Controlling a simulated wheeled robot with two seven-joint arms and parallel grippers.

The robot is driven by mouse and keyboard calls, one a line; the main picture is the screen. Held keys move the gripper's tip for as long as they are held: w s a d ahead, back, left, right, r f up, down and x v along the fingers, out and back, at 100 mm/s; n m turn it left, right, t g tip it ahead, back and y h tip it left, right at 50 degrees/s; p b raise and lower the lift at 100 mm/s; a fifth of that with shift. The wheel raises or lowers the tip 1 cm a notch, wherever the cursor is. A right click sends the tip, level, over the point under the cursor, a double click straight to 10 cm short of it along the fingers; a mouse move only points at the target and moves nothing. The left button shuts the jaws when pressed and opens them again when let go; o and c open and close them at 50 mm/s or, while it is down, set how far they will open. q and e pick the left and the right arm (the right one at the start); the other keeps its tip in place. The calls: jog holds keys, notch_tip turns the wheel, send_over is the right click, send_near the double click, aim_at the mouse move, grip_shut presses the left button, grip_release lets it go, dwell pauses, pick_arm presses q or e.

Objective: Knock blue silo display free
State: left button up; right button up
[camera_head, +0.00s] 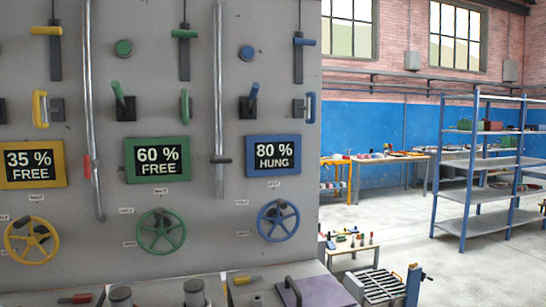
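The blue silo display (280,155) is on the grey panel at the right and reads "80 % HUNG". Above it are a blue-handled lever (252,93), a blue round knob (247,52), a blue slider handle (304,42) and a blue loop handle (310,108). A blue handwheel (278,221) with a dark knob is below it. The green display (157,160) reads "60 % FREE" and the yellow display (34,164) reads "35 % FREE". Neither of my grippers shows in the head view.
Vertical metal pipes (219,85) run down the panel between the display columns. A ledge below carries a yellow-handled tool (246,280), a red-handled tool (75,299), grey cylinders (194,292) and a purple plate (303,292). Open floor and a blue-framed shelf (473,193) are at right.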

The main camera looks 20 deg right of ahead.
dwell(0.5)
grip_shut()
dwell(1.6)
